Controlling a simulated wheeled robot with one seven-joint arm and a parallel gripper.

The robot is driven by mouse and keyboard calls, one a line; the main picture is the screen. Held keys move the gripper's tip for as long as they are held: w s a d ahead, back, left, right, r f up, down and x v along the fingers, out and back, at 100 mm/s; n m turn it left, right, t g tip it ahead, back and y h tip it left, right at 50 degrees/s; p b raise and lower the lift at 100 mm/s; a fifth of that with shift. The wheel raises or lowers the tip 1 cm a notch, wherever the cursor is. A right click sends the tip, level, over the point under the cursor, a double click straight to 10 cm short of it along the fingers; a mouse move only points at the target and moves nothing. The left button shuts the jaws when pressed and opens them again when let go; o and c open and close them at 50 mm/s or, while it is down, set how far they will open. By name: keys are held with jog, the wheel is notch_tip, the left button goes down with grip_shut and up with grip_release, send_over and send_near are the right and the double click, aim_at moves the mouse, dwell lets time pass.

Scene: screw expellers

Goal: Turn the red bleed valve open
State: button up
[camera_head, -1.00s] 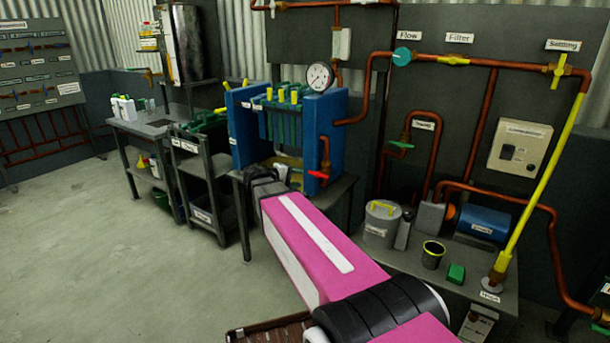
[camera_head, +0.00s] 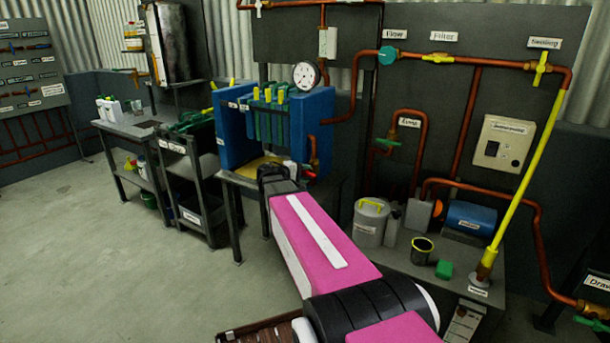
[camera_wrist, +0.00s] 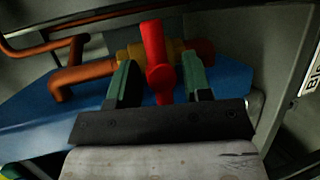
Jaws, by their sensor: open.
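The red bleed valve handle (camera_wrist: 159,75) shows in the wrist view, on a brass valve body (camera_wrist: 180,52) joined to a copper pipe (camera_wrist: 82,75). It stands roughly upright in the picture. My gripper (camera_wrist: 157,68) is open, with one green finger to the left of the handle and the other to the right. Gaps show on both sides, so the fingers do not appear to grip it. In the head view the red handle (camera_head: 309,173) is small, just right of my arm's end, below the blue filter press (camera_head: 318,128). My fingertips are hard to make out there.
The blue press body (camera_wrist: 235,85) lies behind the valve in the wrist view. In the head view a pressure gauge (camera_head: 306,75) sits on the press. A bench to the right holds a grey canister (camera_head: 370,225), a dark cup (camera_head: 422,251) and a blue motor (camera_head: 475,217).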

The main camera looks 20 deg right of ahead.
grip_shut()
jog(key=shift+f, duration=0.1)
dwell(0.3)
jog(key=shift+f+n+g+h, duration=0.15)
jog(key=shift+n+g+h, duration=0.15)
jog(key=shift+n+h, duration=0.7)
jog(key=n+h, duration=0.1)
jog(key=n, duration=0.1)
jog(key=n+h, duration=0.1)
jog(key=n, duration=0.2)
jog(key=shift+f, duration=0.1)
jog(key=n+t, duration=0.1)
jog(key=n, duration=0.1)
jog(key=n+t+h, duration=0.1)
jog(key=n, duration=0.2)
jog(key=shift+s+d+h, duration=0.1)
jog(key=shift+s+h, duration=0.05)
jog(key=shift+h, duration=0.15)
jog(key=shift+s+d+n+t+h, duration=0.15)
jog(key=shift+n+t, duration=0.6)
jog(key=shift+n, duration=0.8)
jog(key=shift+w+a+n+t+h, duration=0.15)
jog(key=shift+n+t, duration=0.6)
jog(key=shift+n, duration=0.8)
jog(key=shift+s+d, duration=0.1)
